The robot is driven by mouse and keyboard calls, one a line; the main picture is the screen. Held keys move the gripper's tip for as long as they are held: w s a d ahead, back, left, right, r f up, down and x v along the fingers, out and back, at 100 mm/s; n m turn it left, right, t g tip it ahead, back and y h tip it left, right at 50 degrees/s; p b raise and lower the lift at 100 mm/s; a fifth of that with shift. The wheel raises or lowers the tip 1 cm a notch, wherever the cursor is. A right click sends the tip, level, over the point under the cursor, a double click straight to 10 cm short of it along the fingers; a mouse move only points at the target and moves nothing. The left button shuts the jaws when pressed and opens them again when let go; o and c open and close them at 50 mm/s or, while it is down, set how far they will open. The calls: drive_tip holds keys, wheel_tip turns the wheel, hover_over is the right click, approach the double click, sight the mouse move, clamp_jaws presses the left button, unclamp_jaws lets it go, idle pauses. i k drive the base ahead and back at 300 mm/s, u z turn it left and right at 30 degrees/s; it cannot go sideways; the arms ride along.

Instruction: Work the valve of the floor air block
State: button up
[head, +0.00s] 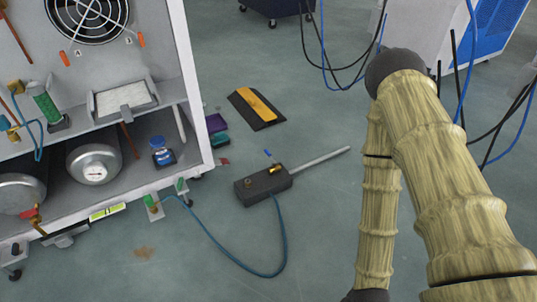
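The floor air block (258,191) is a dark box lying on the grey floor, right of the open cabinet. A small blue valve handle (267,153) stands up at its far edge, near a brass fitting (278,169). The handle's exact setting is too small to tell. A pale metal rod or pipe (322,160) runs from the block to the upper right. A blue hose (283,240) loops from the block to the cabinet's lower edge. My arm is at the right, apart from the block, and my gripper is out of view.
The cabinet (196,90) fills the left, with two metal tanks (95,165) on its lower shelf. A black and yellow floor piece (257,108) lies beyond the block. Cables (345,70) hang at the upper right. Floor in front of the block is mostly clear.

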sight(274, 162)
drive_tip(key=z, duration=0.05)
drive_tip(key=k, duration=0.4)
drive_tip(key=u, duration=0.55)
drive_tip(key=i, duration=1.15)
drive_tip(key=z, duration=0.7)
